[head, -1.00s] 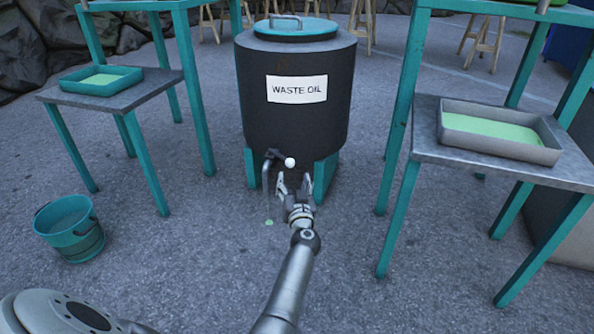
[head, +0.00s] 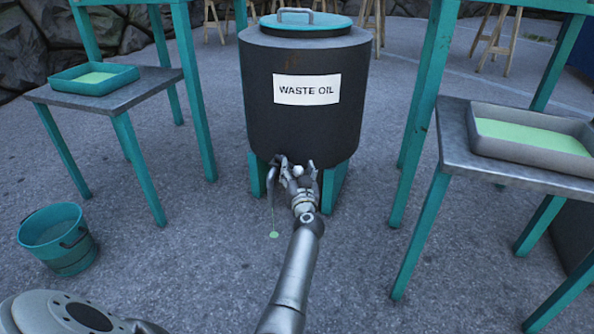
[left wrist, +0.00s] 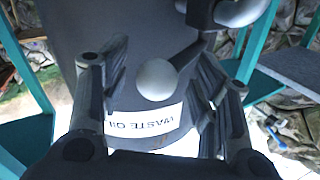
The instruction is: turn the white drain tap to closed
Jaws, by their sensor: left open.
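The white drain tap is a round white knob (head: 298,171) low on the front of a dark drum labelled WASTE OIL (head: 340,120). In the left wrist view the knob (left wrist: 156,80) sits between my two spread fingers, with space on both sides. My left gripper (head: 298,176) is open around the knob and appears not to touch it. A bent spout (head: 272,178) hangs left of the knob, and a thin green stream runs from it to a small green puddle (head: 274,235) on the ground. My right gripper is out of view.
A teal bucket (head: 58,238) stands on the ground at the left. Metal-topped tables with a teal tray (head: 94,79) and a grey tray (head: 530,137) of green liquid stand on either side.

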